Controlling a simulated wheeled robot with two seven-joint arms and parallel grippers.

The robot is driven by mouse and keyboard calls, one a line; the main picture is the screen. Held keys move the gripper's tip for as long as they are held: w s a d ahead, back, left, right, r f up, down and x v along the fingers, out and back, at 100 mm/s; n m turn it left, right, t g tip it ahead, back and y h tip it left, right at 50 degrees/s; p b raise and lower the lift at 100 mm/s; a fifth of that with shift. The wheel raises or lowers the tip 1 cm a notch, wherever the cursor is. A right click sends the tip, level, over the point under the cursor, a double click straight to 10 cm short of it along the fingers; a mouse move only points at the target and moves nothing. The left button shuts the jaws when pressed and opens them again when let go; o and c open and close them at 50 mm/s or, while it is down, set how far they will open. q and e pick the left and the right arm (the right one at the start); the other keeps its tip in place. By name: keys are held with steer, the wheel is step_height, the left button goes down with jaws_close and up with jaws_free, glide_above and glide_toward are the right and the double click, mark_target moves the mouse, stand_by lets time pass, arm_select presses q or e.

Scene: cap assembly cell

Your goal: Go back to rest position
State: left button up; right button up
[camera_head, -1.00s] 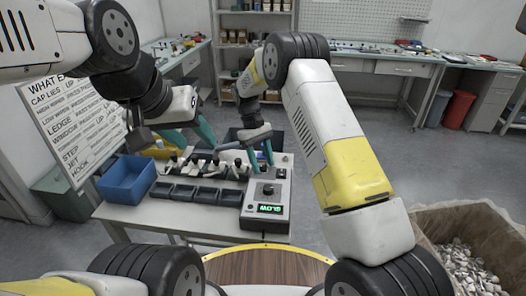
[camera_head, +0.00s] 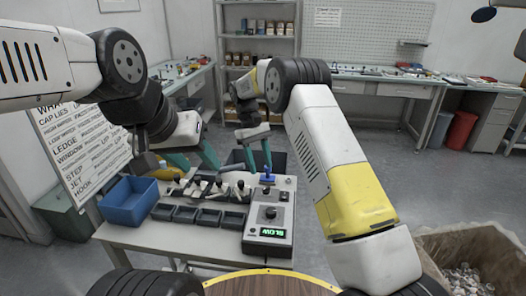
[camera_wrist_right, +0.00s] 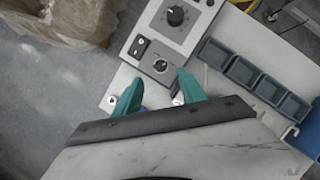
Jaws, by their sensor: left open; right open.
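My left gripper (camera_head: 194,158) is in the head view, above the far left part of the work table, with its teal fingers apart and nothing seen between them. My right gripper (camera_head: 258,160) hangs above the far end of the grey control box, its teal fingers apart and empty. A small blue piece (camera_head: 267,178) is on the far end of that box, just below the right gripper. In the right wrist view the right gripper's fingers (camera_wrist_right: 160,92) are spread above the box's edge. A bit of blue shows behind one finger.
The grey control box (camera_head: 270,215) has a knob and a lit display. Several dark bins (camera_head: 185,215) and a blue bin (camera_head: 128,202) stand left of it. Small black-and-white parts (camera_head: 205,188) lie behind the bins. A cardboard box of parts (camera_head: 470,250) stands at the right.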

steer(key=s+d+r+m+t+y, duration=0.2)
steer(key=s+d+r, duration=0.4)
steer(key=r, duration=0.4)
steer(key=s+d+r+m+t+y, duration=0.1)
steer(key=s+d+r+t+y, duration=0.1)
steer(key=s+d+r, duration=0.55)
steer(key=s+d+r+m+t, duration=0.1)
steer(key=s+d+m+t, duration=0.1)
steer(key=s, duration=0.6)
steer(key=s+d+r+m+t+y, duration=0.1)
steer(key=s+d+m+t, duration=0.1)
steer(key=s, duration=0.6)
steer(key=shift+s+r+t, duration=0.3)
steer(key=shift+s+t, duration=0.05)
steer(key=shift+t, duration=0.45)
